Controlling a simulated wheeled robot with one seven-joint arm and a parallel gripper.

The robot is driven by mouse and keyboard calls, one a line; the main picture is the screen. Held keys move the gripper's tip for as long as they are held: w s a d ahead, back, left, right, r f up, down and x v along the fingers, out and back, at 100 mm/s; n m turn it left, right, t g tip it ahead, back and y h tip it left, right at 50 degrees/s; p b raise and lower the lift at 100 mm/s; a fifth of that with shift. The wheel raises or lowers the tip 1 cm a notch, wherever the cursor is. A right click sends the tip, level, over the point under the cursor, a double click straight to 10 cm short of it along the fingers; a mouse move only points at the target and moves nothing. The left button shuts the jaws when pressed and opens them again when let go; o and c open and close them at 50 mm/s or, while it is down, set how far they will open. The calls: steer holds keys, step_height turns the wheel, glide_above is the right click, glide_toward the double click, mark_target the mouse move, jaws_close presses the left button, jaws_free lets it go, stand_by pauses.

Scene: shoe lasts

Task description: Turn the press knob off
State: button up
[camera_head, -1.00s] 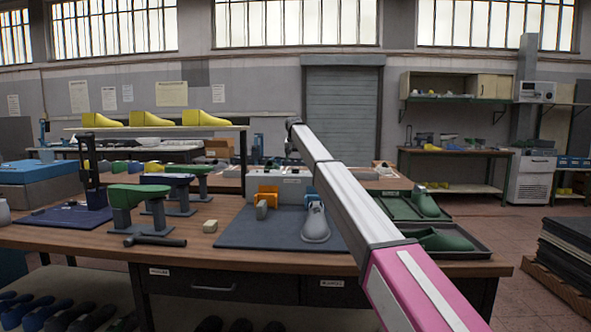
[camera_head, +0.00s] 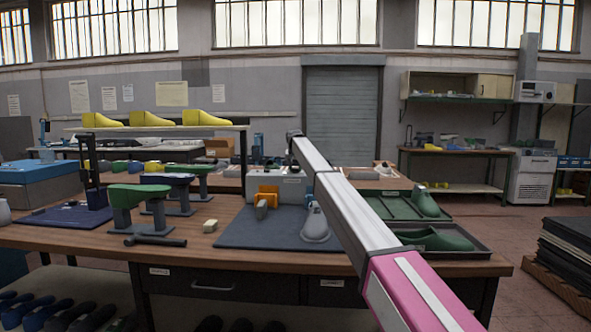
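A light grey box-shaped press (camera_head: 291,186) stands at the back of the dark blue mat (camera_head: 262,236) on the wooden bench. Orange parts (camera_head: 268,193) are on its front. Its knob is too small or hidden to make out. My pink and silver arm reaches from the bottom right up to a dark joint just above and behind the press in the picture. I cannot make out my gripper or its fingers.
Green trays with green lasts (camera_head: 437,239) lie right of the mat. A hammer (camera_head: 155,241), a small beige block (camera_head: 210,226) and green-topped stands (camera_head: 139,196) are on the left. A shelf (camera_head: 160,128) with yellow lasts rises behind. The mat's front left is clear.

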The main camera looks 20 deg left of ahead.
steer(key=n+y, duration=0.1)
steer(key=n, duration=0.3)
steer(key=shift+d+n+g+y, duration=0.1)
steer(key=shift+n+g+y, duration=0.2)
steer(key=shift+n+y, duration=0.1)
steer(key=n+g+y, duration=0.1)
steer(key=n, duration=0.3)
steer(key=shift+w, duration=0.15)
steer(key=n+g, duration=0.1)
steer(key=n, duration=0.1)
steer(key=n+g, duration=0.1)
steer(key=n, duration=0.2)
steer(key=shift+w+y, duration=0.1)
steer(key=shift+y, duration=0.3)
steer(key=shift+n+g, duration=0.8)
steer(key=shift+n, duration=1.1)
steer(key=o, duration=0.9)
